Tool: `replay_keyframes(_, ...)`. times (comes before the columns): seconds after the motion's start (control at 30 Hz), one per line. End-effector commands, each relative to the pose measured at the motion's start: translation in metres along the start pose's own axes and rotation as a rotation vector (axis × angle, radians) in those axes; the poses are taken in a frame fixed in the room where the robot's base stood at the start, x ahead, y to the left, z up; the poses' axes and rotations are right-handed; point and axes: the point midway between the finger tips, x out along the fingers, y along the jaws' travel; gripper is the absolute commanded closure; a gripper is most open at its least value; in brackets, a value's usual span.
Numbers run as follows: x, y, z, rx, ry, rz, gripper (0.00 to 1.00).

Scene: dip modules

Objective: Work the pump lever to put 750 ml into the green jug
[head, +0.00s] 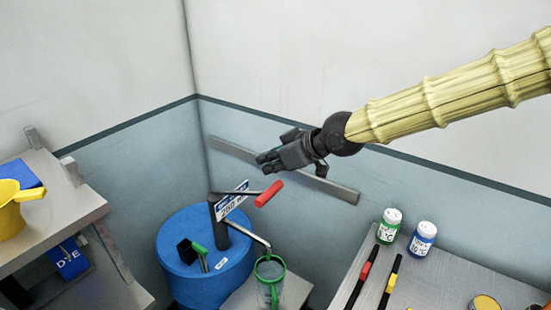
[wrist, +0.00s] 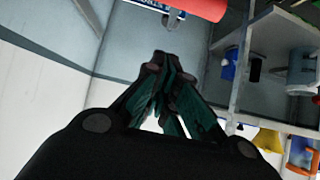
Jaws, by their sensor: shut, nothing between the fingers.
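The pump stands on a blue drum (head: 183,262). Its lever ends in a red grip (head: 269,193), which points right and up; the red grip also shows at the top of the wrist view (wrist: 200,8). A spout (head: 258,240) runs from the pump toward the green jug (head: 270,279), a clear jug with green rim and handle on a small stand. The jug's fill level is too small to read. My gripper (head: 262,164) is shut and empty, just above the red grip and apart from it.
A metal rail (head: 285,170) runs along the wall behind my gripper. A shelf at left holds a yellow jug (head: 12,210).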

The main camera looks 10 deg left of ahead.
Motion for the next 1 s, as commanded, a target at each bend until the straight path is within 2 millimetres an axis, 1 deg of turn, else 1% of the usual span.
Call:
replay_keyframes(0.53,0.058,-0.001,-0.001,-0.002,-0.001,-0.001,1.0)
replay_keyframes(0.57,0.06,-0.001,0.0,-0.002,-0.002,-0.001,1.0)
replay_keyframes(0.6,0.054,0.0,0.007,0.0,-0.002,0.0,1.0)
replay_keyframes(0.8,0.048,0.0,0.028,0.0,0.0,0.0,1.0)
replay_keyframes(1.0,0.045,0.0,0.037,-0.001,0.0,0.0,1.0)
